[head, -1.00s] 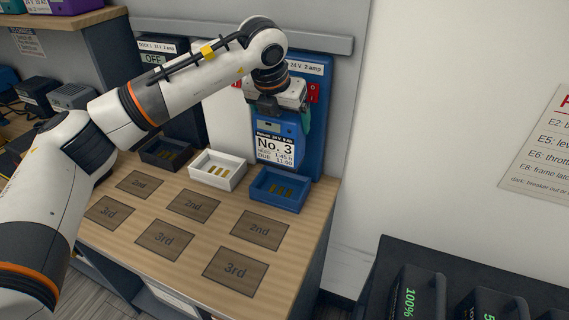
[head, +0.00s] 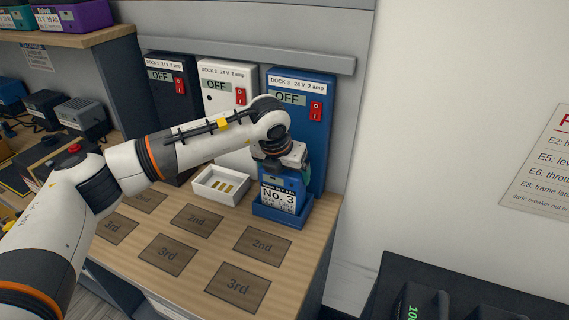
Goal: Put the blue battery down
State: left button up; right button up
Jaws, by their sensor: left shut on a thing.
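The blue battery (head: 280,189) carries a white label reading No. 3. It stands upright at the blue tray (head: 287,219) in front of the blue dock 3 (head: 315,132), its lower end inside the tray rim. Whether it rests on the tray floor is hidden by the rim. My left gripper (head: 281,163) is above it, shut on its top. Dock 3 shows OFF with a red switch. My right gripper is not in view.
The white tray (head: 219,189) with metal contacts stands empty at left, before the white dock (head: 227,83). The black dock (head: 172,83) is further left. Bare marked 2nd (head: 262,246) and 3rd (head: 238,289) spots lie on the bench. Black batteries stand at lower right.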

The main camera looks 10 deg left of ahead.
pick_arm(q)
jog(key=o, duration=1.7)
jog(key=shift+o, duration=0.2)
jog(key=shift+s, duration=0.1)
jog(key=shift+r, duration=0.1)
jog(key=b+v, duration=0.1)
jog(key=v, duration=1.1)
